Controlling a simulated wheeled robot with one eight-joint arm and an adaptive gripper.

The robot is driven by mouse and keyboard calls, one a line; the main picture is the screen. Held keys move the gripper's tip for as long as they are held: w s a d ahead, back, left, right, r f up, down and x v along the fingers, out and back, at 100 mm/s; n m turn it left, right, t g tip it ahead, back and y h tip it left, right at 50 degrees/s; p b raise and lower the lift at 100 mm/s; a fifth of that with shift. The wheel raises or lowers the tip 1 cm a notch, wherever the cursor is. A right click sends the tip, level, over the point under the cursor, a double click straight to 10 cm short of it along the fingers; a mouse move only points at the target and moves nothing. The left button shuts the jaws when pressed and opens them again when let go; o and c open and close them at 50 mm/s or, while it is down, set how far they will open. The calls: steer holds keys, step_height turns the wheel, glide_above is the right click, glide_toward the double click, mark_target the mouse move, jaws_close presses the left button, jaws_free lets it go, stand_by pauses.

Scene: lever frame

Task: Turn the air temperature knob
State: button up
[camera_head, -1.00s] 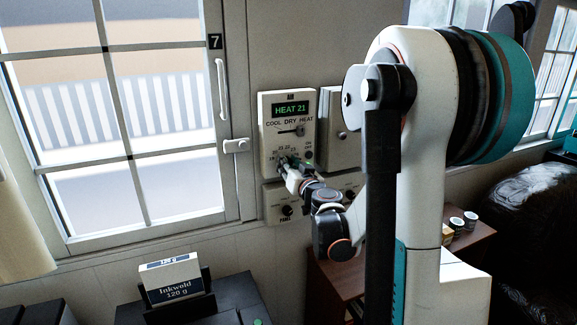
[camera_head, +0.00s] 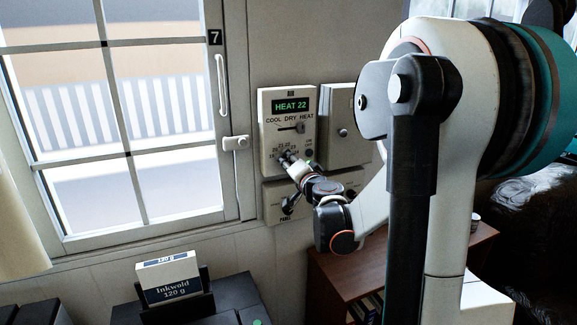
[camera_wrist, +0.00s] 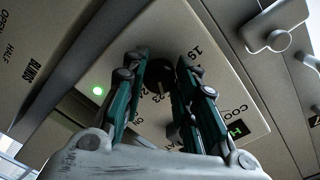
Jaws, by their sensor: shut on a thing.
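The air control panel (camera_head: 268,125) is a pale box on the wall. Its green display (camera_head: 292,106) reads HEAT 22. The mode slider (camera_head: 300,128) stands near HEAT. My gripper (camera_head: 285,158) is at the dial on the lower part of this panel and covers most of it. In the wrist view the dark temperature knob (camera_wrist: 160,76) sits between the two green-sided fingers of my gripper (camera_wrist: 160,68), with dial numbers such as 19 around it. The fingers are shut on the knob.
A second pale box (camera_head: 342,125) hangs close on the right. A fans panel (camera_head: 272,207) is right below. The window (camera_head: 130,120) with its handle (camera_head: 236,143) is at left. A brown cabinet (camera_head: 400,265) and a boxed Inkwold pack (camera_head: 170,280) stand lower down.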

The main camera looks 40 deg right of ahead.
steer(key=shift+m+b, duration=0.85)
steer(key=shift+m, duration=3.55)
steer(key=shift+y, duration=0.4)
steer(key=o, duration=1.1)
steer(key=shift+s, duration=0.1)
steer(key=v, duration=0.7)
steer(key=shift+s+a, duration=0.1)
steer(key=shift+s, duration=0.1)
